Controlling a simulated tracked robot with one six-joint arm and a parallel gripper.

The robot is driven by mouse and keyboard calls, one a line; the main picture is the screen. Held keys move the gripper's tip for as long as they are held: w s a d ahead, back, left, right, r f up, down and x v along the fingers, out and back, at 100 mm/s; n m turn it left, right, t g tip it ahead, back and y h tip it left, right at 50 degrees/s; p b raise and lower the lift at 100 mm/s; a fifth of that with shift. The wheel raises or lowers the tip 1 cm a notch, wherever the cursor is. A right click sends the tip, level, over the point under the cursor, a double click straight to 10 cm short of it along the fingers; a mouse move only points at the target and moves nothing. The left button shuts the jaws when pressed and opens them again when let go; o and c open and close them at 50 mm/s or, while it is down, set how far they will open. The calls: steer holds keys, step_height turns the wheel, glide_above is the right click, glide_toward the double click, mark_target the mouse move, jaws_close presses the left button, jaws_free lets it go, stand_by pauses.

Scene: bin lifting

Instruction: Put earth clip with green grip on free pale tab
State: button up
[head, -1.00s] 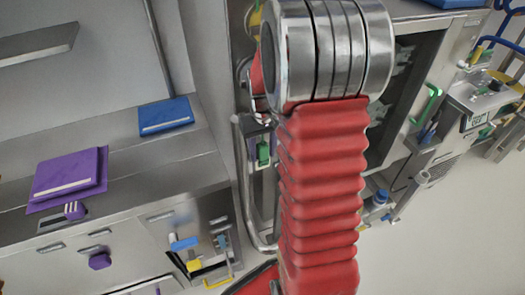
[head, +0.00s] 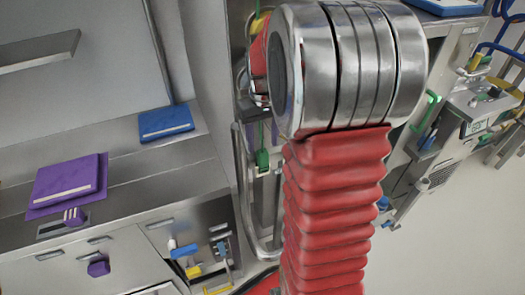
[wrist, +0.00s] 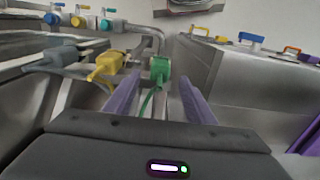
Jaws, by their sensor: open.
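The clip with the green grip (wrist: 159,68) is ahead of my gripper (wrist: 160,82) in the wrist view, centred between its two purple fingers. The fingers are spread and empty, and the clip appears beyond their tips. A thin green lead runs down from the clip. In the head view a green grip (head: 262,160) hangs by the metal rail, left of my red arm. My gripper cannot be made out in the head view. I cannot pick out the free pale tab with certainty.
A yellow clip (wrist: 107,65) and a grey clip (wrist: 60,58) stand left of the green one. A bent metal pipe (wrist: 155,34) passes behind. A steel cabinet (wrist: 250,78) with coloured handles stands to the right. Purple (head: 66,184) and blue (head: 166,122) folders lie on the counter.

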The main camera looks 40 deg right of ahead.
step_height(320, 180, up, 6)
steer(key=shift+f, duration=0.1)
stand_by(1.0)
steer(key=shift+s+a+f+m, duration=0.1)
steer(key=shift+s+f+m, duration=0.1)
steer(key=shift+f, duration=0.25)
steer(key=shift+s+a+f+m, duration=0.1)
steer(key=shift+s+f, duration=0.05)
steer(key=shift+f, duration=0.25)
steer(key=s+a+r+n+t, duration=0.1)
steer(key=s+a+r+t, duration=0.1)
steer(key=s+a, duration=0.5)
steer(key=s+a+r+n+t, duration=0.2)
steer(key=s+a, duration=0.5)
steer(key=a, duration=0.7)
step_height(320, 180, up, 3)
steer(key=shift+s+a+f+n+t, duration=0.2)
steer(key=shift+n+t, duration=0.1)
steer(key=shift+t, duration=0.5)
